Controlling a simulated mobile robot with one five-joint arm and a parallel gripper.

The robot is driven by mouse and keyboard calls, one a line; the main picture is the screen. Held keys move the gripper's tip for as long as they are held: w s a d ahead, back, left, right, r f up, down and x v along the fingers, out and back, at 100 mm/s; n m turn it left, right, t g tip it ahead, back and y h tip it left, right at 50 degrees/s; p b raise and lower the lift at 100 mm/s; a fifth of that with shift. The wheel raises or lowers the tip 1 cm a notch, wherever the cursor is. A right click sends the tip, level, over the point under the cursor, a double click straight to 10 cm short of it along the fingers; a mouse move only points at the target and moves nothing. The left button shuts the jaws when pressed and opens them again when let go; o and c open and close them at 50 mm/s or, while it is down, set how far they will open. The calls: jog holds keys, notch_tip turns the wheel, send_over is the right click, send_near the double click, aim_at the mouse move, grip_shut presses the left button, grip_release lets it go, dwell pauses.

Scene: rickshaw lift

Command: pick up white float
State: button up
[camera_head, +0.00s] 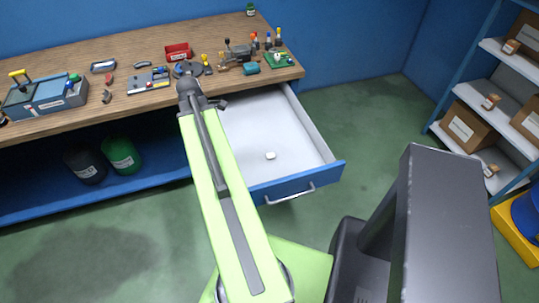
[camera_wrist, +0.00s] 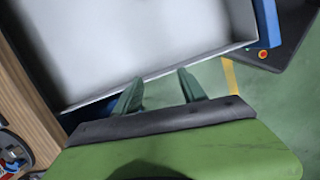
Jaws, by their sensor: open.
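A small white block-like object, which looks like the white float (camera_head: 270,155), lies on the floor of the open drawer (camera_head: 318,133), near its front. I cannot make out finer detail at this size. My gripper (camera_wrist: 160,76) is open, with two dark green fingers apart and nothing between them. In the wrist view the fingers point toward the drawer's wall edge, and the visible drawer floor (camera_wrist: 150,35) looks bare. The white float does not show in the wrist view. In the head view my arm ends near the drawer's left side, and its fingers are mostly hidden.
The wooden bench (camera_head: 130,103) carries a toolbox (camera_head: 45,95), a red bin (camera_head: 178,52), a vise (camera_head: 238,52) and several small tools. A shelf with boxes (camera_head: 468,128) stands at the right. The green floor (camera_head: 360,115) between them is clear.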

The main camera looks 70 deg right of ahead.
jog(key=n+g, duration=0.1)
jog(key=n, duration=0.1)
send_near(270, 154)
jog(key=b+x, duration=0.3)
jog(key=b, duration=0.8)
jog(key=shift+f, duration=0.15)
jog(key=b+x, duration=0.5)
jog(key=b, duration=0.1)
jog(key=shift+s+f, duration=0.2)
jog(key=shift+f, duration=0.15)
jog(key=shift+r, duration=0.2)
grip_shut()
